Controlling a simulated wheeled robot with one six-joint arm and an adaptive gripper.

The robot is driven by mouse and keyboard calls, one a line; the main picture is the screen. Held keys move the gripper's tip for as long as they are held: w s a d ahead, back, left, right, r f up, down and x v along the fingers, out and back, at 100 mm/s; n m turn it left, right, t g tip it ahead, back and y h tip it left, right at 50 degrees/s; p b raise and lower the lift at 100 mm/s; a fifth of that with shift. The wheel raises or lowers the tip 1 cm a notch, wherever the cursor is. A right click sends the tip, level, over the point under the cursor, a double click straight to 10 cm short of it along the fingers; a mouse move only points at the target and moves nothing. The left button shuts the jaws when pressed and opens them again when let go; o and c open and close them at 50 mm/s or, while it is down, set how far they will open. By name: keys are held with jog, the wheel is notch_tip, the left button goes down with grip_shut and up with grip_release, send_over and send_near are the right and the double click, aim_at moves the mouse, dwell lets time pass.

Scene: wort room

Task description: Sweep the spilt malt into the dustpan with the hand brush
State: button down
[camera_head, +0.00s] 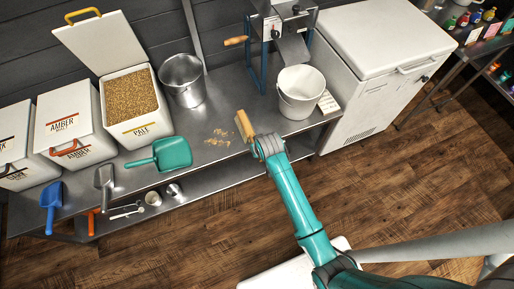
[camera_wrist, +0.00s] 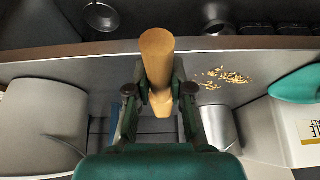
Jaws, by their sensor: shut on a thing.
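The spilt malt (camera_head: 218,138) lies in small loose patches on the steel bench; it also shows in the wrist view (camera_wrist: 226,77). The teal dustpan (camera_head: 173,153) lies on the bench left of the malt, near the front edge, its handle pointing left. Its edge shows at the right of the wrist view (camera_wrist: 296,87). My gripper (camera_wrist: 159,92) is shut on the wooden hand brush (camera_wrist: 157,52). In the head view the brush (camera_head: 243,125) is just right of the malt and apart from it. I cannot make out its bristles clearly.
A white bucket (camera_head: 300,97) stands right of the brush, below a mill (camera_head: 286,30). A metal pot (camera_head: 184,82) stands behind the malt. An open pale malt bin (camera_head: 136,129) is behind the dustpan. Scoops and small tools lie at left. A white chest (camera_head: 378,60) bounds the right.

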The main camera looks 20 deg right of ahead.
jog(key=shift+f, duration=0.5)
jog(key=a, duration=2.2)
jog(key=shift+a, duration=0.2)
dwell(2.6)
jog(key=shift+w, duration=0.1)
notch_tip(320, 180, up, 6)
jog(key=d, duration=0.2)
dwell(0.5)
dwell(0.4)
